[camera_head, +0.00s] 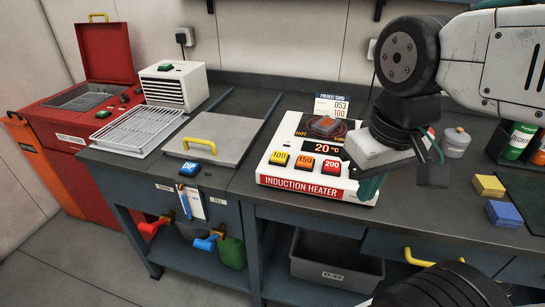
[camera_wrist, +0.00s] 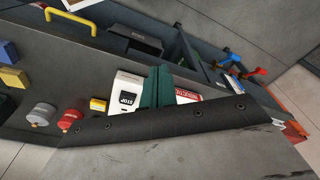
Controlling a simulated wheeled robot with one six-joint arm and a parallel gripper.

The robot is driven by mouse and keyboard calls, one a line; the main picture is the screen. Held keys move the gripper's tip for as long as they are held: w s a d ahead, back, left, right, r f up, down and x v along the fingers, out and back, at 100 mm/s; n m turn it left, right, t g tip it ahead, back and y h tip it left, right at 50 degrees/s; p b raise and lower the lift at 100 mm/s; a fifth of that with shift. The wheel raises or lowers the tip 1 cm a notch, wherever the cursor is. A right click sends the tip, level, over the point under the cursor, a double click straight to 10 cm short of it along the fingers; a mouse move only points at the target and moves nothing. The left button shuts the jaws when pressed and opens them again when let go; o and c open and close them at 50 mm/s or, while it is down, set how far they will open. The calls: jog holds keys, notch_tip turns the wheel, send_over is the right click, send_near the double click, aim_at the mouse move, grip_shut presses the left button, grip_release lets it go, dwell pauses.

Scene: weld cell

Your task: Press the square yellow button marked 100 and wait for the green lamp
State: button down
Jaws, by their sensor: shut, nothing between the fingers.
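The white induction heater (camera_head: 268,178) stands on the bench. Its square yellow button marked 100 (camera_head: 279,158) is the leftmost of three, beside an orange 150 (camera_head: 305,161) and a red 200 (camera_head: 331,166). Its display (camera_head: 328,148) reads 20 °C. I see no lit green lamp; part of the heater is hidden behind my arm. My gripper (camera_head: 371,188) is at the heater's right front corner, right of the buttons and apart from the yellow one. Its green fingers (camera_wrist: 157,88) are shut and empty in the wrist view, covering part of the heater (camera_wrist: 187,97).
A card (camera_head: 331,107) stands behind the heater. A lidded plate with a yellow handle (camera_head: 200,146) and a blue DIP button (camera_head: 198,169) lie left. A grey-lidded pot (camera_head: 456,143), yellow block (camera_head: 488,186) and blue block (camera_head: 504,213) are right. A drawer handle (camera_head: 432,259) juts from the front.

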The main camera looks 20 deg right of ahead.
jog(key=shift+w, duration=0.1)
jog(key=m+t+h, duration=0.2)
jog(key=t+h, duration=0.2)
jog(key=h, duration=0.3)
send_over(277, 157)
jog(key=shift+f, duration=0.7)
jog(key=shift+f, duration=0.1)
jog(key=shift+f, duration=4.35)
jog(key=shift+f, duration=0.4)
